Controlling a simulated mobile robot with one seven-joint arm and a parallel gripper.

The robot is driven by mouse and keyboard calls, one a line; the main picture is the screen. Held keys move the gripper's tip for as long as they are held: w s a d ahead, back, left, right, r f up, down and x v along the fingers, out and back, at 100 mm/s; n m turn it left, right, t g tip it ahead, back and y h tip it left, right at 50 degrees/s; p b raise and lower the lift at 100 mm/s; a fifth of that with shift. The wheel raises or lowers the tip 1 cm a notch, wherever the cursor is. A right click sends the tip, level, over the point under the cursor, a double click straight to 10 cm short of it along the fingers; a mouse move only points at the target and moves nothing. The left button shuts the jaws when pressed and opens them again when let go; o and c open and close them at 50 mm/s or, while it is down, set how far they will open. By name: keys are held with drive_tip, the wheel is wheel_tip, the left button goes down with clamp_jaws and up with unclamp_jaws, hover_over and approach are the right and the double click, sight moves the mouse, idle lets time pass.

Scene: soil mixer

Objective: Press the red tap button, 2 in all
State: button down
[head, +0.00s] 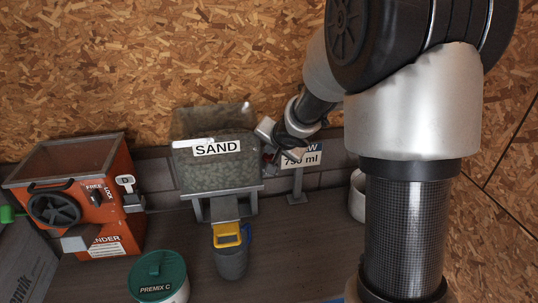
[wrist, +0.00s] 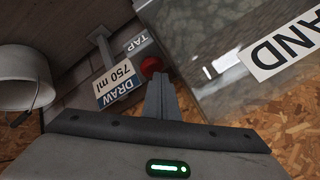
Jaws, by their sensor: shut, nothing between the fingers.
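The red tap button (wrist: 152,67) shows in the wrist view beside a TAP label (wrist: 137,44), just beyond my fingertips. My gripper (wrist: 159,77) is shut and empty, its fingertips overlapping the button's lower edge in that view. I cannot tell whether they touch it. In the head view my gripper (head: 269,153) is at the right side of the SAND hopper (head: 215,170), and the button is mostly hidden there. The "DRAW 750 ml" sign (head: 299,160) stands just right of my gripper; it also shows in the wrist view (wrist: 119,84).
A grey cup (head: 231,265) with a yellow part on top stands under the hopper's spout. An orange machine (head: 105,190) with a black handwheel is at left. A green-lidded PREMIX C tub (head: 158,272) stands in front. A white container (head: 357,196) is at right.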

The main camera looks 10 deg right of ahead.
sight(271, 158)
drive_tip(key=shift+f, duration=0.35)
drive_tip(key=shift+r, duration=0.1)
idle(0.3)
drive_tip(key=shift+r+p, duration=1.15)
wheel_tip(271, 158, up, 5)
drive_tip(key=p, duration=0.5)
drive_tip(key=shift+d, duration=0.1)
idle(2.1)
